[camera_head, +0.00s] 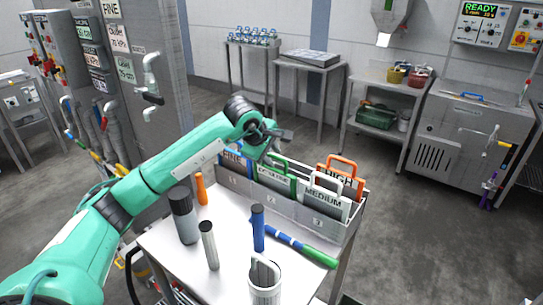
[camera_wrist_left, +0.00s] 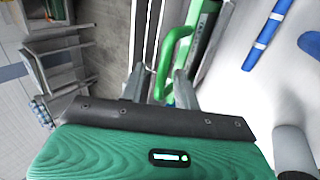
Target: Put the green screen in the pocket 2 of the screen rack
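The green screen (camera_head: 275,177) stands upright in the screen rack (camera_head: 292,210), behind the front wall marked 2; its lower part is hidden by that wall. Its green handle (camera_head: 279,157) sticks up above the rack. In the left wrist view, the handle (camera_wrist_left: 169,62) rises between the two fingers of my left gripper (camera_wrist_left: 160,82), with gaps beside it. My left gripper (camera_head: 270,147) is open at the handle, just above the rack. My right gripper is not in view.
A blue screen (camera_head: 236,163) stands at mark 1, a white MEDIUM screen (camera_head: 324,200) at mark 3, and an orange-handled HIGH screen (camera_head: 342,172) behind. Bottles, a blue-green tool (camera_head: 305,248) and a white container (camera_head: 265,283) stand or lie on the table in front.

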